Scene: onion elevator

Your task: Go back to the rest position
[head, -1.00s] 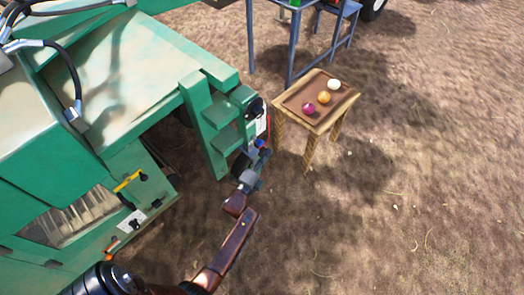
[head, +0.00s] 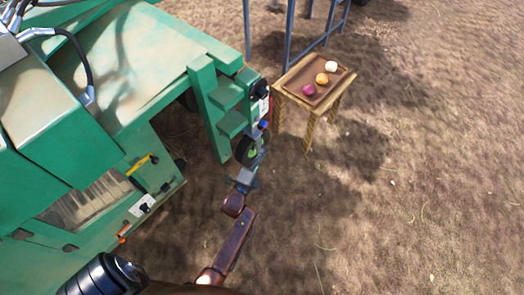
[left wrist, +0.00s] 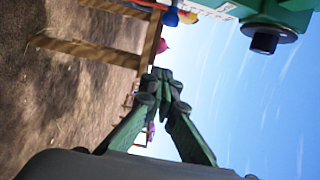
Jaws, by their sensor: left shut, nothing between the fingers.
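My left gripper (head: 261,143) is beside the control panel (head: 264,106) at the corner of the green machine (head: 130,85), just below a blue knob (head: 263,125). In the left wrist view its fingers (left wrist: 163,75) are together with nothing between them. Whether it touches the knob cannot be told. My left arm reaches up from the bottom of the head view. My right gripper is not in view.
A small wooden table (head: 287,85) right of the panel bears a tray with a purple onion (head: 308,90), a yellow onion (head: 322,78) and a white onion (head: 331,66). A blue-grey metal frame (head: 291,30) stands behind. Open ground lies at the lower right.

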